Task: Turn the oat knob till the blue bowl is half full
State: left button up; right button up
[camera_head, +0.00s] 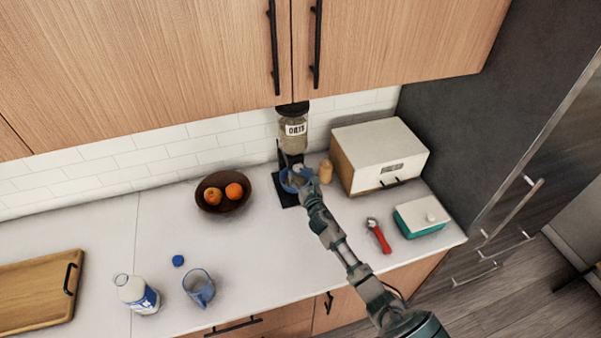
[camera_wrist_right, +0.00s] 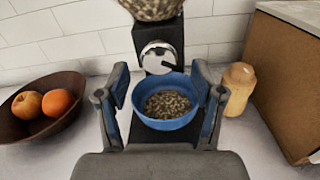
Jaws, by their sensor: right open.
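The oat dispenser (camera_head: 293,130) stands against the back wall, with a clear jar labelled oats on a black stand. Its round silver knob (camera_wrist_right: 158,57) shows in the right wrist view below the jar. The blue bowl (camera_wrist_right: 168,122) sits on the stand's base under the knob and holds a layer of oats (camera_wrist_right: 167,104). In the head view the bowl (camera_head: 288,184) is partly hidden by my right gripper. My right gripper (camera_wrist_right: 165,88) is open, its fingers on either side of the bowl in the picture; I cannot tell whether they touch it. My left gripper is not in view.
A brown fruit bowl (camera_head: 212,204) stands left of the dispenser. A small tan jar (camera_wrist_right: 239,88) and a bread box (camera_head: 376,160) stand to its right. A red-handled tool (camera_head: 379,237) and a butter dish (camera_head: 421,216) lie farther right. A bottle (camera_head: 134,292) and mug (camera_head: 199,286) stand front left.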

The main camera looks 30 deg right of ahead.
jog(key=shift+x, duration=0.8)
jog(key=c, duration=1.1)
jog(key=shift+c, duration=0.2)
jog(key=m, duration=0.5)
jog(key=shift+m, duration=0.4)
jog(key=m, duration=0.5)
jog(key=shift+m+b, duration=0.3)
jog(key=shift+m, duration=0.1)
